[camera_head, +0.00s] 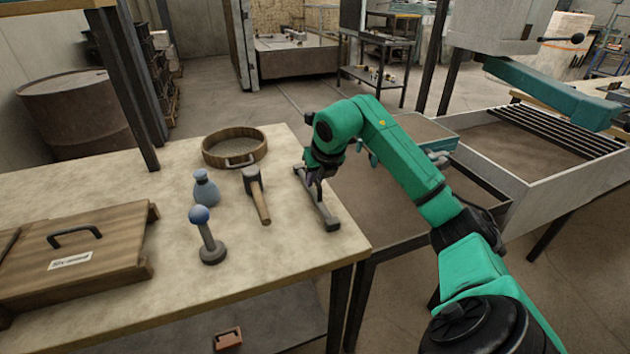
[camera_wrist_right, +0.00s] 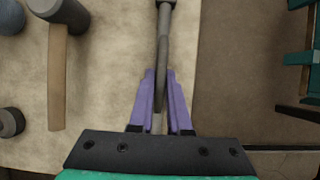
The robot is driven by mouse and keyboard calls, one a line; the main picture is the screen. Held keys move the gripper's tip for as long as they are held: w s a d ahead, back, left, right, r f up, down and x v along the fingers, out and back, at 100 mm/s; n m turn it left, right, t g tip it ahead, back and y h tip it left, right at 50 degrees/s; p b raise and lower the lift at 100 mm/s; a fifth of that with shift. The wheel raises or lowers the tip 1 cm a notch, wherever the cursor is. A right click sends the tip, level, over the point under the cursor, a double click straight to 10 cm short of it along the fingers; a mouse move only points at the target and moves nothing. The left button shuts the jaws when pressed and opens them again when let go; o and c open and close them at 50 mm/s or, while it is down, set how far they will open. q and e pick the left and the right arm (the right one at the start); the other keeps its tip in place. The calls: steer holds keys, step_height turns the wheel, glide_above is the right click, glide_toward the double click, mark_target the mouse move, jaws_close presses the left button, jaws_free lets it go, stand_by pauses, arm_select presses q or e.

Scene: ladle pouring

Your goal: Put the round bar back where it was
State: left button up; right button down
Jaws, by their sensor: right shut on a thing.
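The round bar (camera_head: 325,207) is a long grey rod with a thicker, block-like near end. It lies along the right edge of the worktable (camera_head: 275,262), or very close above it; I cannot tell whether it touches the top. My right gripper (camera_head: 316,182) points down over the middle of the bar and is shut on it. In the right wrist view the bar (camera_wrist_right: 163,45) runs between the purple fingers of the gripper (camera_wrist_right: 161,75), with its far end at the top. The part between the fingers is partly hidden. My left gripper is not in view.
Right of the table edge is a lower sand-filled bin (camera_head: 540,140).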

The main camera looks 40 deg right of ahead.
steer(key=c, duration=1.2)
jaws_free()
steer(key=shift+f, duration=0.1)
steer(key=shift+c, duration=0.2)
steer(key=o, duration=0.4)
steer(key=shift+r, duration=0.3)
steer(key=p+v, duration=0.1)
steer(key=v, duration=1.1)
